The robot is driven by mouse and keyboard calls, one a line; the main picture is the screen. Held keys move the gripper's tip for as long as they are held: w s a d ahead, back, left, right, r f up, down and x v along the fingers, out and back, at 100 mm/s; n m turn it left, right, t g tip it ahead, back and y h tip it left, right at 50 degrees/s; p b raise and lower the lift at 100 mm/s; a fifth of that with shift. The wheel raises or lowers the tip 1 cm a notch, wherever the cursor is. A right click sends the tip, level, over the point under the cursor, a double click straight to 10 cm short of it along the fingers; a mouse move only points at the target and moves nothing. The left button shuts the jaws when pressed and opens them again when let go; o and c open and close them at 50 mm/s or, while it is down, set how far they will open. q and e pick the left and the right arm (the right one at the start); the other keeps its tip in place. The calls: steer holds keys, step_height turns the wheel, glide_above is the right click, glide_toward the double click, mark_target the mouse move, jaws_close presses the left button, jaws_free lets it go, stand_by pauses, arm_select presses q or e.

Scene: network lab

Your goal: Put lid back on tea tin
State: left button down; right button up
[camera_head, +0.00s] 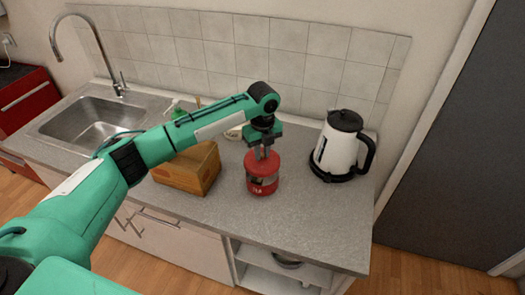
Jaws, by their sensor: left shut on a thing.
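The red tea tin (262,184) stands upright on the grey countertop, right of the wooden box, with a dark and light label on its front. My left gripper (264,154) points down right over the top of the tin and is shut. The red lid (261,163) shows at the top of the tin, at the gripper's fingertips. At this size I cannot tell whether the lid touches the tin's rim all round. My right gripper is not in view.
A wooden box (190,171) stands left of the tin, partly under my left arm. A white and black kettle (341,147) stands to the right. A steel sink (84,122) is at the left. The counter's (318,215) front right is clear.

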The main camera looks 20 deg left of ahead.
arm_select(q)
step_height(320, 180, down, 4)
steer(key=b, duration=0.3)
steer(key=shift+r, duration=0.15)
steer(key=shift+f, duration=0.85)
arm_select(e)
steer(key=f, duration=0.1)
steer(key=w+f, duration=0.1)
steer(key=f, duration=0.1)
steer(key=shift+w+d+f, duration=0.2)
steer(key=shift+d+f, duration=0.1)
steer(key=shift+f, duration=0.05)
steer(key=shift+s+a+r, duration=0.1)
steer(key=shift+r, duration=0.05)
arm_select(q)
steer(key=shift+p, duration=0.35)
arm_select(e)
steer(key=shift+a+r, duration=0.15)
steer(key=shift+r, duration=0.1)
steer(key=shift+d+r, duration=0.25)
arm_select(q)
steer(key=shift+p, duration=0.5)
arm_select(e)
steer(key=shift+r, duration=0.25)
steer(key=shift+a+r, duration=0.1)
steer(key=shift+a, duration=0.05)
